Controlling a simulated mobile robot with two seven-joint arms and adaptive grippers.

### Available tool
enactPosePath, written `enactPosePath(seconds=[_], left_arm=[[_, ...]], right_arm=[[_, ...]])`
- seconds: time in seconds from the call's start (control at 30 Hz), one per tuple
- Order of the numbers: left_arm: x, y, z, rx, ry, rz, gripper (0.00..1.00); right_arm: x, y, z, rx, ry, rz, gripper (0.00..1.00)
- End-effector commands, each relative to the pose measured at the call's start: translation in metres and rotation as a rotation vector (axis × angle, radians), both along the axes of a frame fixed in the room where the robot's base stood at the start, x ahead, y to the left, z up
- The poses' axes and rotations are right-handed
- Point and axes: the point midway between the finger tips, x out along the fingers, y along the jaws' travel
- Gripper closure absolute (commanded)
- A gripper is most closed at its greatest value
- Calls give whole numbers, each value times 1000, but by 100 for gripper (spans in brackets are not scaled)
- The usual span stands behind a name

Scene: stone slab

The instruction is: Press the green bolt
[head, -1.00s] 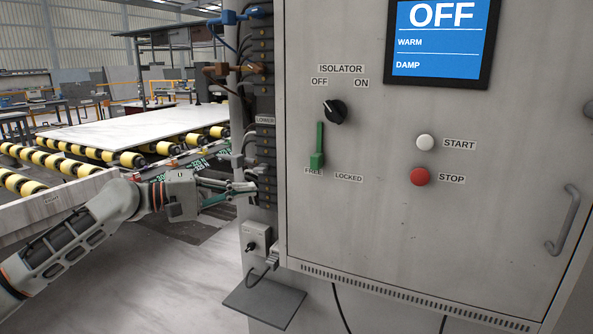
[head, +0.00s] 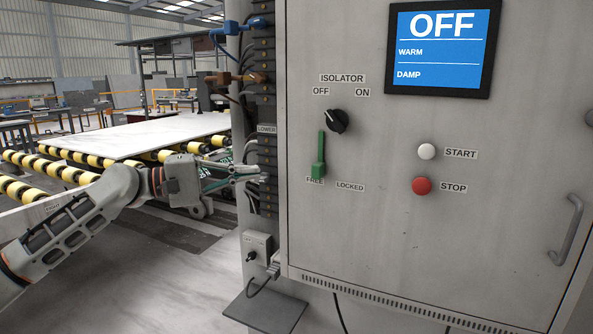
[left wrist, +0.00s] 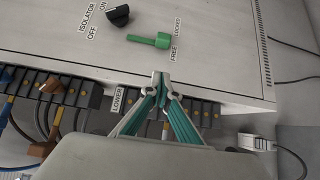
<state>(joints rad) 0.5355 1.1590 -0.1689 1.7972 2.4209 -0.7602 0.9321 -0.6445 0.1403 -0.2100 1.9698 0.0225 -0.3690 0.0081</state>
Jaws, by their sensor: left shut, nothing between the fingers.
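The green bolt (head: 319,160) stands upright on the cabinet front, its thick end low beside the FREE label, left of LOCKED. In the left wrist view the green bolt (left wrist: 148,40) lies beyond the fingertips. My left gripper (head: 262,172) is shut and empty, left of the bolt, in front of the terminal strip at the cabinet's left edge. Its closed fingertips (left wrist: 161,78) show in the left wrist view, apart from the bolt. The black isolator knob (head: 337,121) above the bolt has its mark towards OFF. My right gripper is not in view.
The cabinet also bears a white START button (head: 427,151), a red STOP button (head: 422,186), a screen (head: 440,45) reading OFF, and a protruding handle (head: 567,230). Cables and plugs stick out at the terminal strip (head: 266,110). A small shelf (head: 265,312) juts out below.

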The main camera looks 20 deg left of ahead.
Motion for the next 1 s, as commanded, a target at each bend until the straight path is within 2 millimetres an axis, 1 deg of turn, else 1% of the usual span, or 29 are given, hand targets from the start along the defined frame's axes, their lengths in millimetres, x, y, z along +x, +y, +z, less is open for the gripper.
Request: enactPosePath(seconds=[0.03,0.17,0.43,0.5,0.6,0.7,0.8,1.0], left_arm=[[5,-7,5,-3,-6,-3,100],[19,-23,6,-3,-4,-3,100],[54,-61,5,-2,-3,-3,100],[52,-72,3,2,-2,-4,100],[51,-84,3,1,-1,-3,100],[51,-92,2,1,-1,-1,100],[51,-96,1,0,0,0,100],[51,-97,0,-1,1,0,100]], right_arm=[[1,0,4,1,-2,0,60],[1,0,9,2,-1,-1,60],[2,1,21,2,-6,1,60],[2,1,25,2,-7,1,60],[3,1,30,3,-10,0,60],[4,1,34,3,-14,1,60],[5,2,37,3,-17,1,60],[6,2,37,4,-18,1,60]])
